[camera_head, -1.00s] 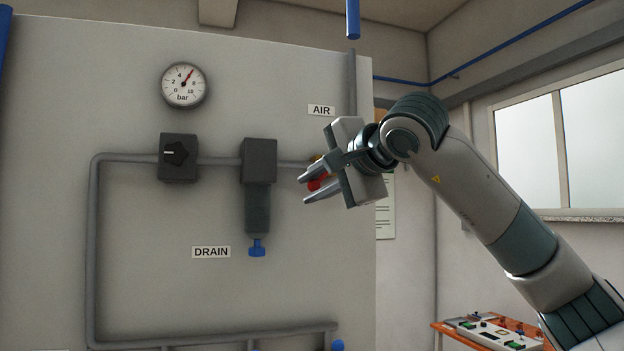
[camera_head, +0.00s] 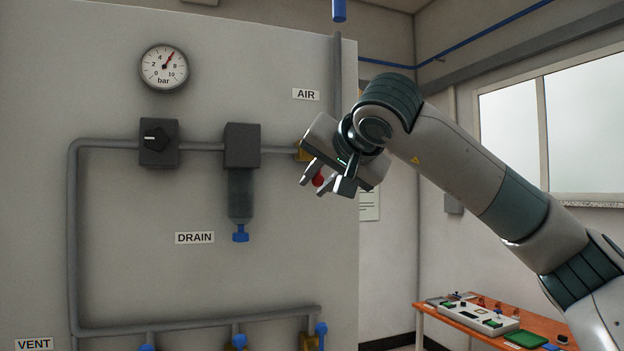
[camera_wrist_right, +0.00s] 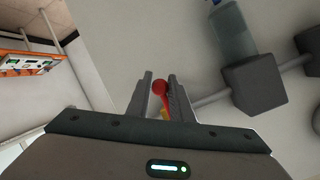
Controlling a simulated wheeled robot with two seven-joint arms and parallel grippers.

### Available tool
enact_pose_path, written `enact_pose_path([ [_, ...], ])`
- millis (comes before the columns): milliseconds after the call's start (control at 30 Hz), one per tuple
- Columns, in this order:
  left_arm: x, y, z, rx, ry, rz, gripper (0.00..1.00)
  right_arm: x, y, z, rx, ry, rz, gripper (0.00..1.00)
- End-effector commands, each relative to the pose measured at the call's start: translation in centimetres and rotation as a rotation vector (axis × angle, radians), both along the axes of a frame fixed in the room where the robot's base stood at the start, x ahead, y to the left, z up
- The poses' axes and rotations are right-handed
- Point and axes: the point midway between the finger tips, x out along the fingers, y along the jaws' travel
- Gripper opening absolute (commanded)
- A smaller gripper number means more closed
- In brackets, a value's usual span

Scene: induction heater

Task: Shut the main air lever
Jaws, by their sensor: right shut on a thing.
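The main air lever is red with a round knob (camera_head: 318,180) and sits on a brass-coloured valve (camera_head: 303,152) below the AIR label (camera_head: 306,94). My right gripper (camera_head: 313,187) is shut on the red lever, fingers pointing down and left in the head view. In the right wrist view the red knob (camera_wrist_right: 159,88) sits between the two fingers (camera_wrist_right: 160,98), with a bit of yellow below it. Most of the lever's stem and part of the valve are hidden by the gripper. My left gripper is not in view.
A pressure gauge (camera_head: 164,67), a black knob box (camera_head: 158,142) and a filter with a blue drain tap (camera_head: 240,233) are on the grey panel (camera_head: 120,255). Small blue-handled valves line the lower pipe (camera_head: 190,323). An orange table (camera_head: 430,312) stands at the lower right.

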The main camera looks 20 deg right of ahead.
Motion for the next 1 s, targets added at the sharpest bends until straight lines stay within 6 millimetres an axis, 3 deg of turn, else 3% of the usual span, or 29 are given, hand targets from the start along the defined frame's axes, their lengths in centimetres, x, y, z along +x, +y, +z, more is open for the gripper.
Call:
enact_pose_path([
  [467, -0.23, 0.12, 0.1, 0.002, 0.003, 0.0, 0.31, -0.02, -0.51, 0.58, -0.013, -0.01, -0.008, 0.0],
  [500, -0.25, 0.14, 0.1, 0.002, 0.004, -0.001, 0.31, -0.02, -0.52, 0.6, -0.013, -0.012, -0.008, 0.27],
  [567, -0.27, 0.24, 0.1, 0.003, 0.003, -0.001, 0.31, -0.02, -0.48, 0.57, -0.013, -0.011, -0.007, 0.38],
  [1000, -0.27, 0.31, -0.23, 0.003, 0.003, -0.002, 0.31, -0.42, -0.26, 0.41, -0.015, -0.008, -0.002, 0.38],
])
